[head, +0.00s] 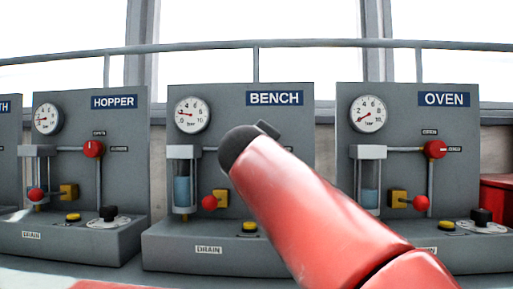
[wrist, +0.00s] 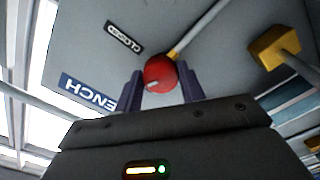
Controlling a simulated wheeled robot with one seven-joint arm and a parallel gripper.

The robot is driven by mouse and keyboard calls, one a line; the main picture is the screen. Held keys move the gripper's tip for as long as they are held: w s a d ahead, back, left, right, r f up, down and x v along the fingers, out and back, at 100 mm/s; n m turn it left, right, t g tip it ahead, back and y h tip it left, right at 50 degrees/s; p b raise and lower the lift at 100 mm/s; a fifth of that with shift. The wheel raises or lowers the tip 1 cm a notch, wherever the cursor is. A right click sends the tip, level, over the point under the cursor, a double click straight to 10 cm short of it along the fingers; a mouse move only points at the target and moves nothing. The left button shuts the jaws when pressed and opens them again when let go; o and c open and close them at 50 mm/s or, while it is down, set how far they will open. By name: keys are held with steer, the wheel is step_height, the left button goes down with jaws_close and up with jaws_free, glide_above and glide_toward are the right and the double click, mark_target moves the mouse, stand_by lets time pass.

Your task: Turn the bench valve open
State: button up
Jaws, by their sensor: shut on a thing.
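The bench panel is the grey one under the BENCH sign (head: 275,98) in the middle of the head view. Its round red valve knob (wrist: 160,74) shows in the wrist view. My gripper (wrist: 160,70) has one finger on each side of the knob and is shut on it. A small white mark on the knob sits at its lower left, toward the BENCH sign side and not toward the CLOSED label (wrist: 125,38). In the head view my red arm hides the valve knob and my gripper.
The HOPPER panel (head: 135,185) stands to the left and the OVEN panel (head: 460,125) to the right, with similar knobs. The bench panel has a gauge (head: 192,115), a red ball (head: 209,202) by a yellow block, and a yellow button (head: 249,226). A rail runs behind.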

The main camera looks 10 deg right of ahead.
steer(key=n+p, duration=0.1)
steer(key=n, duration=0.4)
stand_by(0.8)
steer(key=o, duration=1)
steer(key=shift+p, duration=0.3)
steer(key=shift+b+v, duration=0.5)
steer(key=shift+v, duration=3.45)
